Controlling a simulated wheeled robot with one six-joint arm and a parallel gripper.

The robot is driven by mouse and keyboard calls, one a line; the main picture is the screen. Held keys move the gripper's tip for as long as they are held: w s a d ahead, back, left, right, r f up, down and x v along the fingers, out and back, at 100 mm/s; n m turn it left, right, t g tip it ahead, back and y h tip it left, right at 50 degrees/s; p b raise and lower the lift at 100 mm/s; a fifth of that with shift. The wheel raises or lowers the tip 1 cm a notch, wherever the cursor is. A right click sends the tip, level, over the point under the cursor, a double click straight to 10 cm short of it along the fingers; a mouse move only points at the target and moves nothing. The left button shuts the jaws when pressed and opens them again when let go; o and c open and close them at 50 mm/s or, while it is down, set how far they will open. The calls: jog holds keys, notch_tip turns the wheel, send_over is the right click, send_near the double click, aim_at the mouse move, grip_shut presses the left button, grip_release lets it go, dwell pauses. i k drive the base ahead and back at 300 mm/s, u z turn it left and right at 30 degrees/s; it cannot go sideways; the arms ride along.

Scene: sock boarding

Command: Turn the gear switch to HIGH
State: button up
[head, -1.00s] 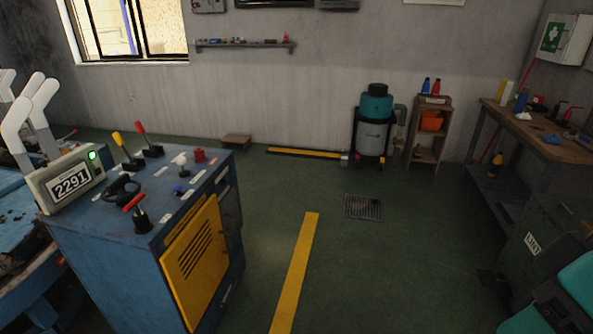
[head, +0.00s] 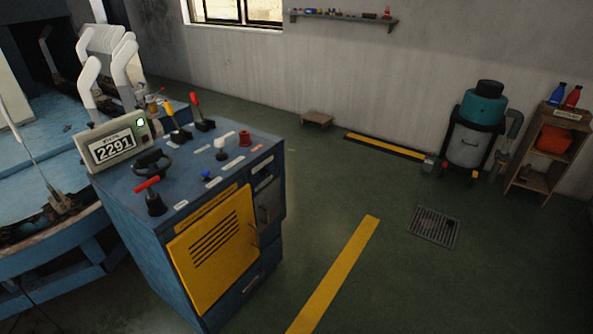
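A blue control cabinet (head: 125,208) with a yellow vented door (head: 215,248) stands at the left in the head view. Its top carries a yellow lever (head: 174,121), a red lever (head: 200,112), a black handwheel (head: 152,163) and a red-topped handle (head: 148,186). It also carries a small blue knob (head: 206,176), a white-topped knob (head: 220,144) and a red button (head: 245,138). The labels are too small to read, so I cannot tell which control is the gear switch or how it is set. My gripper is not in view.
A display (head: 115,148) reading 2291 with a green light sits on the cabinet. A blue machine with white bent tubes (head: 90,75) is behind it. The floor right of the cabinet is open, with a yellow stripe (head: 335,275) and a drain grate (head: 434,227).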

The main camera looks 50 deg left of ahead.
aim_at(264, 172)
jog(key=u, duration=0.2)
jog(key=i, duration=0.7)
jog(key=u, duration=1)
jog(key=i, duration=0.6)
jog(key=u, duration=0.65)
